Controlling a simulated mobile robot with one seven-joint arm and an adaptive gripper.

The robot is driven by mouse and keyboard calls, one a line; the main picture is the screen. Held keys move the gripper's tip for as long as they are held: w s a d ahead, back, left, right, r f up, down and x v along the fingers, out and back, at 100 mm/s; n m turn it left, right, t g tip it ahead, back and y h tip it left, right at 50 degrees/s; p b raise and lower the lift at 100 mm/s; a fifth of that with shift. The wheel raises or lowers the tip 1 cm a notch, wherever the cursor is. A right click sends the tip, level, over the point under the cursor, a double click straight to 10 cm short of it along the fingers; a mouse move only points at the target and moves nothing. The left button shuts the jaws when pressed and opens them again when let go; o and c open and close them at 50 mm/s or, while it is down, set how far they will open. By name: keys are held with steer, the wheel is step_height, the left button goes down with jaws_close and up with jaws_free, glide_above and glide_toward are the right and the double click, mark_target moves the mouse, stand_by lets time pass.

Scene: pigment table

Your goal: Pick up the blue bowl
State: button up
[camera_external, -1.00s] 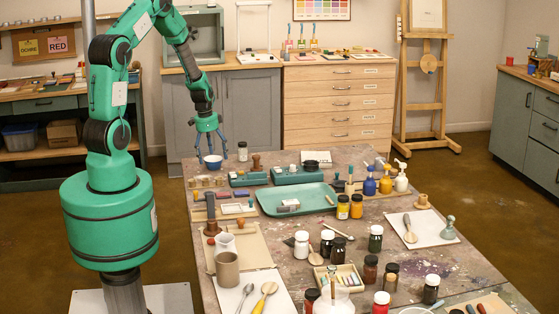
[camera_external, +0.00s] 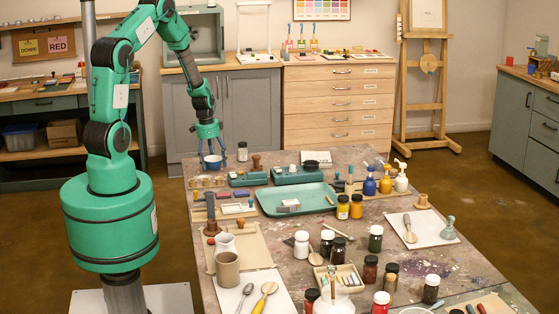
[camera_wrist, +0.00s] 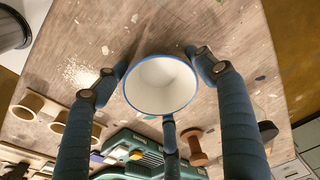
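The blue bowl (camera_external: 213,163) stands at the far left end of the work table. In the wrist view the bowl (camera_wrist: 161,84) shows a white inside and a blue rim. My gripper (camera_external: 211,156) is lowered over it, pointing down. In the wrist view the fingers of my gripper (camera_wrist: 160,75) are spread around the bowl, one on each side and one at the lower edge. The side fingertips are close to the rim; whether any finger touches it is hard to see. The bowl appears to rest on the table.
A teal box (camera_external: 247,179) and a wooden holder with round openings (camera_external: 207,181) lie nearer. A teal tray (camera_external: 270,208) fills the table's middle. Bare tabletop lies behind the bowl.

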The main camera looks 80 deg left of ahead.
steer(key=c, duration=0.6)
steer(key=shift+r, duration=0.15)
steer(key=shift+r, duration=0.55)
steer(key=shift+s+d+r+p, duration=0.2)
steer(key=shift+r+p, duration=0.15)
steer(key=shift+r, duration=0.25)
steer(key=shift+s+d+r+p, duration=0.15)
steer(key=shift+r+p, duration=0.15)
steer(key=shift+r, duration=0.3)
steer(key=s+d, duration=0.3)
steer(key=s+d+p, duration=0.1)
steer(key=s+d, duration=0.2)
steer(key=d, duration=0.1)
steer(key=s+d+r, duration=0.1)
steer(key=s+d, duration=0.3)
steer(key=shift+s+r+p, duration=0.1)
steer(key=shift+p, duration=0.25)
steer(key=shift+c, duration=0.2)
